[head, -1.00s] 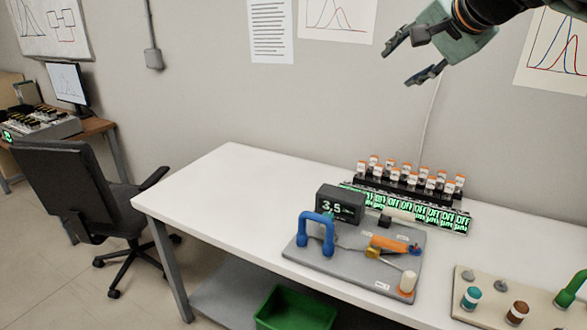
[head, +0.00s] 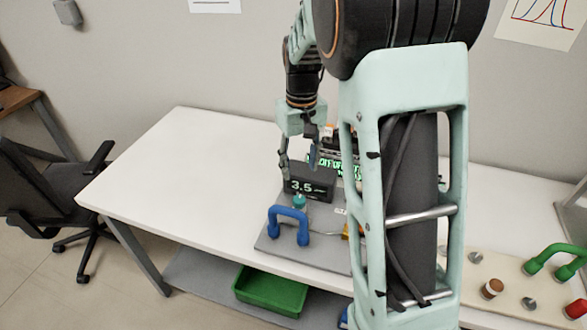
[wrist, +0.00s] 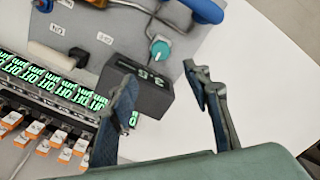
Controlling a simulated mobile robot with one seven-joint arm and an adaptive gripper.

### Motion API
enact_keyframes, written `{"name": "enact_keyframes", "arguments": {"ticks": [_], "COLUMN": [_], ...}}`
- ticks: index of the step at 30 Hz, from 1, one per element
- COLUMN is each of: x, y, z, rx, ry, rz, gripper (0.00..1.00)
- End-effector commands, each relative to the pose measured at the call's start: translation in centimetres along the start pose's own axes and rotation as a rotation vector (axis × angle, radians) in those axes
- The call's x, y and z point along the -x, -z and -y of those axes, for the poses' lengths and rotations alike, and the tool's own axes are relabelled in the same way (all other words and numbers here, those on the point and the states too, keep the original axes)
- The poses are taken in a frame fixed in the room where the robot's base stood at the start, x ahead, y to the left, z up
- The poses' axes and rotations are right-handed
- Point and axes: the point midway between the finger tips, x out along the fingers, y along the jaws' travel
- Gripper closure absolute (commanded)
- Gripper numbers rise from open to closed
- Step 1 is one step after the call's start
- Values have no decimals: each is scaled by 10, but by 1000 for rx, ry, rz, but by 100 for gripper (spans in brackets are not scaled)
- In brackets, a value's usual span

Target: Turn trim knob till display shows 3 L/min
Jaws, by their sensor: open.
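The dark display box (head: 305,188) reads 3.5 in the head view and stands at the back of the grey panel (head: 270,240). The teal trim knob (head: 299,201) stands just in front of the box. In the wrist view the knob (wrist: 159,50) shows a light pointer mark, and the display box (wrist: 148,85) lies nearer the fingers. My gripper (head: 299,160) is open and empty, pointing down above and behind the display box. In the wrist view my fingers (wrist: 160,80) spread on either side of the box, with the knob beyond them. No contact with the knob shows.
A blue handle (head: 288,224) rises close in front of the knob. My arm hides the panel's right part. The left of the white table (head: 170,170) is clear.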

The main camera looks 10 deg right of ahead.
Motion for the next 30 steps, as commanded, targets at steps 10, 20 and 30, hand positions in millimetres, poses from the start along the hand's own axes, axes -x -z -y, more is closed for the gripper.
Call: {"name": "enact_keyframes", "arguments": {"ticks": [10, 20, 30], "x": [-47, -101, -113], "y": [-5, -6, -5], "z": [2, 2, 2], "rx": [21, 19, 19], "ry": [2, 2, 1], "rz": [22, 19, 16], "gripper": [55, 55, 55]}}
